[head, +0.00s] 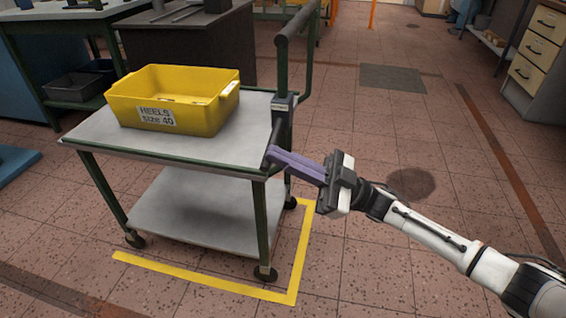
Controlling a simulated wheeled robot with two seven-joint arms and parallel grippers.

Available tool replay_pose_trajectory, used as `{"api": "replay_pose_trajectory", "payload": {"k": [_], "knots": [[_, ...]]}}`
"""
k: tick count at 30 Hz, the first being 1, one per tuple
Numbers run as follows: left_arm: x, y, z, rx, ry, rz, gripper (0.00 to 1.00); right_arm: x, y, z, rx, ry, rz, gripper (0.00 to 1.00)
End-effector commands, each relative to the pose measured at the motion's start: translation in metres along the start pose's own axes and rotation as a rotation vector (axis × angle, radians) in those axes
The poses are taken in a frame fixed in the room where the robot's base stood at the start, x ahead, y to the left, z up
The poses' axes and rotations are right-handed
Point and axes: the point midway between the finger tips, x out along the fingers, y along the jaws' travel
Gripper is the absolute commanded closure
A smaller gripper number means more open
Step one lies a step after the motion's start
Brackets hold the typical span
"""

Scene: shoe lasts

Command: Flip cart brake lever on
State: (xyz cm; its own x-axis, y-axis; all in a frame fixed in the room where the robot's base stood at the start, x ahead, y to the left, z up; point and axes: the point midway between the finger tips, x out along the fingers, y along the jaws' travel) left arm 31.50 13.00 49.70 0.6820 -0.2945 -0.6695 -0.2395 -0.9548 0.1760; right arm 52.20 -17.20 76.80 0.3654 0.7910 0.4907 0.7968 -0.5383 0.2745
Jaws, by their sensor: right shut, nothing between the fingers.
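The cart (180,142) stands in the middle left, with a grey top, a lower shelf and a green frame. A dark brake lever (277,128) hangs down from a small labelled bracket (285,103) at the foot of the cart's handle post. My right gripper (271,154) reaches in from the right with its purple fingers shut and empty. Its fingertips are at the lower end of the lever, by the cart's right edge. I cannot tell whether they touch it. My left gripper is out of view.
A yellow bin (205,117) labelled "HEELS SIZE 40" sits on the cart top. The cart's handlebar (298,20) rises above the bracket. Yellow floor tape (301,262) runs around the cart's near right corner. The tiled floor to the right is mostly clear.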

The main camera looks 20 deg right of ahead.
Motion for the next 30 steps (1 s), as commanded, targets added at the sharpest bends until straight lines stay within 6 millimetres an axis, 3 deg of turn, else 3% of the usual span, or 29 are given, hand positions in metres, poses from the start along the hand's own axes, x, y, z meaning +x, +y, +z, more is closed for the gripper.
{"api": "replay_pose_trajectory", "payload": {"k": [18,23,29,30], "knots": [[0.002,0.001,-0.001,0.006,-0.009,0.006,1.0,-0.002,0.0,0.003,-0.013,-0.009,-0.007,1.0],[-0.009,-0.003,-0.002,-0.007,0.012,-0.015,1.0,0.005,0.002,-0.009,-0.013,-0.007,-0.009,1.0],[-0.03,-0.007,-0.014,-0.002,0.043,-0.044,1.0,0.022,0.005,-0.042,-0.012,0.0,-0.015,1.0],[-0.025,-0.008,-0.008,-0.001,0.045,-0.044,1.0,0.006,0.003,-0.033,-0.009,-0.006,-0.013,1.0]]}}
